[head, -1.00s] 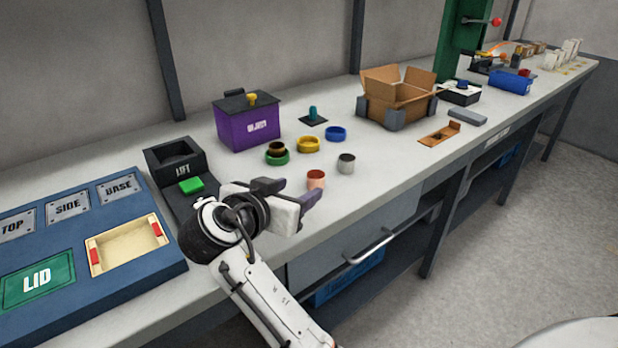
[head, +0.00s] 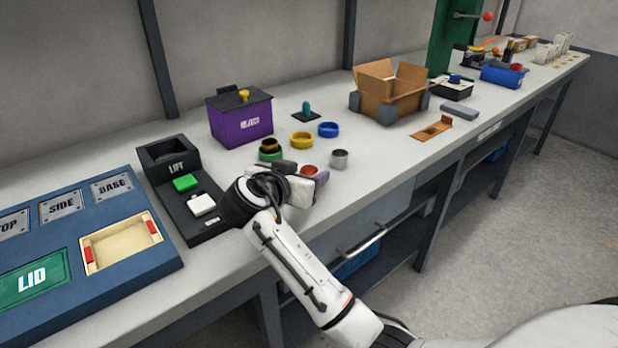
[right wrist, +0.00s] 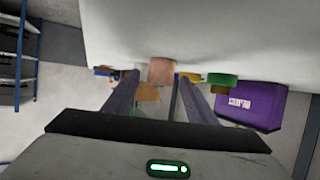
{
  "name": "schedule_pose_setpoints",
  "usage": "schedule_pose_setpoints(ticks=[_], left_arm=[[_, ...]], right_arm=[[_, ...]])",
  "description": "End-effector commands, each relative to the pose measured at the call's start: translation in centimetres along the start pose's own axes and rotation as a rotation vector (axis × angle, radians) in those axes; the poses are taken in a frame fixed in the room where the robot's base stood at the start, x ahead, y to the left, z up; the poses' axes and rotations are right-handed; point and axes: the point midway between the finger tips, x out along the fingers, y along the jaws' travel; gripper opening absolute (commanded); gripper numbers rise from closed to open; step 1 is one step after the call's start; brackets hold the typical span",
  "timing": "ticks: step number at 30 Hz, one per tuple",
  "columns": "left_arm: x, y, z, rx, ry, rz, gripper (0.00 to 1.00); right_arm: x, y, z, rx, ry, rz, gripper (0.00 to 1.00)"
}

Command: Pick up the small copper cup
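The small copper cup (head: 309,170) stands on the bench, mostly hidden behind my right gripper; its rim and reddish inside show. My right gripper (head: 302,173) is open, its two dark fingers pointing at the cup. In the right wrist view the cup (right wrist: 161,71) lies in the gap between the fingers (right wrist: 157,84), near or just beyond the tips. No grip on it shows. My left gripper is not in view.
A grey metal cup (head: 339,159) stands close to the right of the copper cup. A black LIFT unit (head: 190,203) stands left, near my wrist. The purple box (head: 240,122) is farther back.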

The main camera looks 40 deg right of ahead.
Motion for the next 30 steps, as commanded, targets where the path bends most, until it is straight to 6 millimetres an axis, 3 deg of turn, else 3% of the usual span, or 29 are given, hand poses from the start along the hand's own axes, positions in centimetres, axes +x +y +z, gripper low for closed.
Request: schedule_pose_setpoints(ticks=[1, 7, 8, 17, 30], left_arm=[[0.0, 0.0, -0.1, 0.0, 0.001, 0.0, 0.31], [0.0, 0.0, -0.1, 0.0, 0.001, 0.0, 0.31], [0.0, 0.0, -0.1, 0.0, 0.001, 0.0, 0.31], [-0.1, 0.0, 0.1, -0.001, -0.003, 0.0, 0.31], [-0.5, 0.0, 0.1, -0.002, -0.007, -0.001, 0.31]], right_arm=[[0.0, 0.0, 0.0, 0.0, 0.0, 0.0, 0.43], [0.0, 0.0, 0.0, -0.001, 0.0, 0.0, 0.1], [0.0, 0.0, 0.0, -0.001, 0.0, 0.0, 0.08], [-0.3, 0.0, -0.7, 0.001, 0.001, -0.001, 0.08], [-3.4, -0.1, -8.0, 0.002, 0.001, -0.003, 0.08]])
